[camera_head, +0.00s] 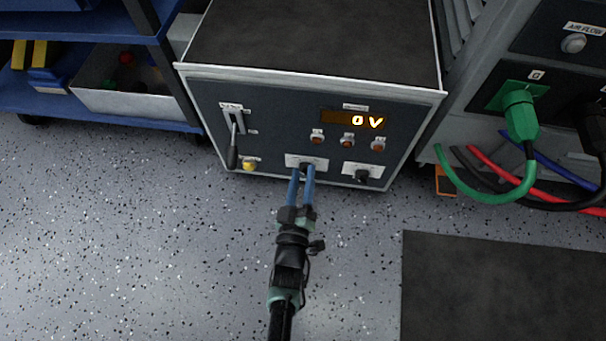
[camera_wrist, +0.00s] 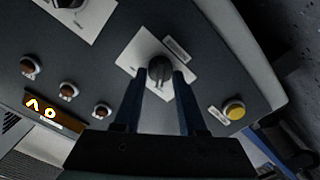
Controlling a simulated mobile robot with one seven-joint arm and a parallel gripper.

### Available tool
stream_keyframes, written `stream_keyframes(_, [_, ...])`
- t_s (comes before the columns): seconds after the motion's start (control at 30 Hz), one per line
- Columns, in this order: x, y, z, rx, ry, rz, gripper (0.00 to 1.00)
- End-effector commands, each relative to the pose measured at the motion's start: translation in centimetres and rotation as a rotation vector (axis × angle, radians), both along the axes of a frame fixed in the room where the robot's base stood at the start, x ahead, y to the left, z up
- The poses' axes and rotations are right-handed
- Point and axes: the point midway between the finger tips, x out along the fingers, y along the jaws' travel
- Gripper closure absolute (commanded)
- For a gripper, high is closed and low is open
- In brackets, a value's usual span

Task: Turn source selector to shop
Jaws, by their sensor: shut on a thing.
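The transformer cabinet (camera_head: 290,110) stands on the floor with a dark front panel. A black rotary knob (camera_wrist: 160,68) on a white plate sits low in the middle of that panel; the plate also shows in the head view (camera_head: 318,163). My gripper (camera_head: 304,168) is shut on this knob, one blue finger on each side; the wrist view shows the fingertips (camera_wrist: 161,76) around it. A second black knob (camera_head: 362,176) on a white plate is to its right. The label text is too small to read, so I cannot tell which position the held knob points to.
A lever (camera_head: 233,150) and a yellow button (camera_head: 249,165) are left of the knob. Three reddish-brown buttons (camera_head: 347,140) sit under a display (camera_head: 353,119) reading 0 V. Blue shelves (camera_head: 80,22) stand left. A green plug (camera_head: 520,118) and cables are right.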

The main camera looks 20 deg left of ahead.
Motion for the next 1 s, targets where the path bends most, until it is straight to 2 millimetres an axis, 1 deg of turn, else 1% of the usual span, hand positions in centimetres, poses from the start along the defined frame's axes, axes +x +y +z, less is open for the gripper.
stream_keyframes(0.27, [-0.13, -0.02, -0.11, -0.054, -0.014, 0.000, 1.00])
stream_keyframes(0.67, [-0.14, -0.02, -0.13, -0.059, -0.016, 0.000, 1.00])
stream_keyframes(0.7, [-0.14, -0.02, -0.13, -0.059, -0.015, 0.000, 0.54])
stream_keyframes(0.83, [-0.10, -0.01, -0.10, -0.058, -0.015, 0.000, 0.31])
stream_keyframes(1.0, [-0.06, 0.00, -0.06, -0.058, -0.016, -0.001, 0.30])
